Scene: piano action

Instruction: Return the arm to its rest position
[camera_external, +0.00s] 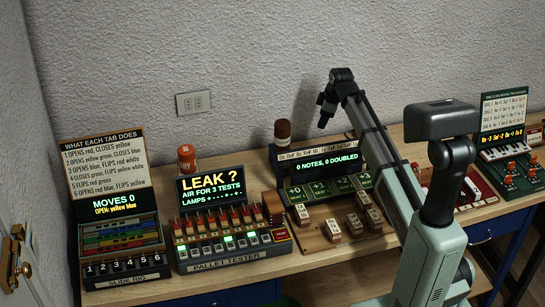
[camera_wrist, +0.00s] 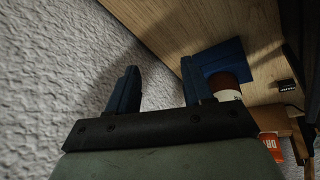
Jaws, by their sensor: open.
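My arm rises from the front right in the external view and bends over at its top, in front of the wall. My gripper (camera_external: 324,114) hangs there above the display that reads "0 NOTES, 0 DOUBLED" (camera_external: 327,163). In the wrist view my gripper (camera_wrist: 160,88) shows two dark blue fingers set wide apart with nothing between them. It is open and empty, clear of the desk. The fingertips are small and dark in the external view. No marker for a rest position shows.
The wooden desk (camera_external: 272,268) holds a slide rig (camera_external: 125,262), a pallet tester (camera_external: 232,250), several small labelled blocks (camera_external: 333,230) and a brown-topped cylinder (camera_external: 282,131). An orange jar (camera_external: 187,158) stands behind the tester. The textured wall (camera_wrist: 60,70) is close behind my gripper.

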